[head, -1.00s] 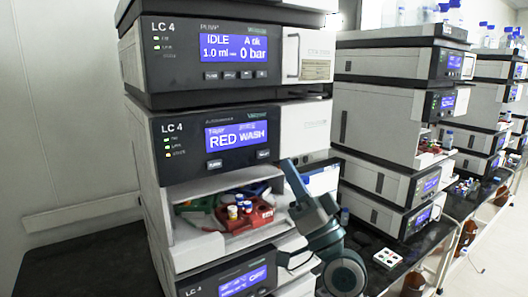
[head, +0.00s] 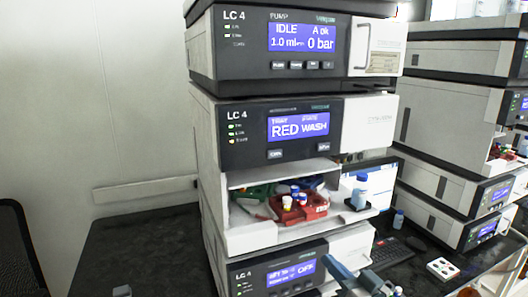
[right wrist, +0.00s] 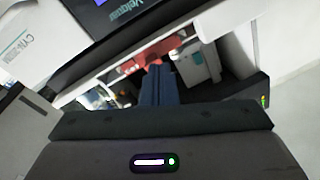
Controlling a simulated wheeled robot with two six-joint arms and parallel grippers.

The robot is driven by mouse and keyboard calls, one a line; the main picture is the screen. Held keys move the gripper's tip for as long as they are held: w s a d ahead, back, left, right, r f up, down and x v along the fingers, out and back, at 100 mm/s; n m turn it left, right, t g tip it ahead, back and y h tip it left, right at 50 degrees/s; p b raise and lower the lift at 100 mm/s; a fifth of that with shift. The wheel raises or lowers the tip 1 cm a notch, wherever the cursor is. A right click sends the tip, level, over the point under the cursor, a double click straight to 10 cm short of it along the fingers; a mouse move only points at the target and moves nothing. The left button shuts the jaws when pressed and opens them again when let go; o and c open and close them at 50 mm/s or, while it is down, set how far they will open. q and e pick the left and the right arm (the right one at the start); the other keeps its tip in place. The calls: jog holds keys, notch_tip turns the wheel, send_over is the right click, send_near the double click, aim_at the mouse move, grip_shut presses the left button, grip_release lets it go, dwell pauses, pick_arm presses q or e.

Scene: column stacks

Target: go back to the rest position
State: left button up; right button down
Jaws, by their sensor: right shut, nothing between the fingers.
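My right gripper (head: 336,267) shows at the bottom of the head view, its slim blue-grey fingers shut with nothing between them. It is in front of the lowest unit of the LC 4 stack, below the open sampler bay. In the right wrist view the closed fingers (right wrist: 158,84) point towards the red rack (right wrist: 150,55) and are apart from it. My left gripper is not in view.
The LC 4 stack (head: 280,136) stands on the black bench (head: 150,250). Its open bay holds a red rack (head: 314,207) with small vials (head: 287,202). More instruments stand at the right. A white block with round spots (head: 442,268) lies on the bench. The bench left of the stack is mostly clear.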

jog(key=s+d+f+g+h, duration=0.25)
jog(key=s+f, duration=0.25)
jog(key=f, duration=0.4)
jog(key=s+d+f+g+h, duration=0.15)
jog(key=s+f+g, duration=0.3)
jog(key=f, duration=0.45)
jog(key=s+d+f+g+h, duration=0.3)
jog(key=s+d+f, duration=0.15)
jog(key=s, duration=0.45)
jog(key=s+d+f+g+h, duration=0.25)
jog(key=s+f, duration=0.35)
jog(key=s, duration=0.3)
jog(key=d+f+g, duration=0.2)
jog(key=d+f, duration=0.1)
jog(key=f, duration=2.8)
jog(key=s+d+f+g, duration=0.1)
jog(key=s+f, duration=1.7)
jog(key=f, duration=0.1)
jog(key=shift+s+d+f+b, duration=0.2)
jog(key=shift+s+f+b, duration=0.1)
jog(key=shift+b, duration=0.1)
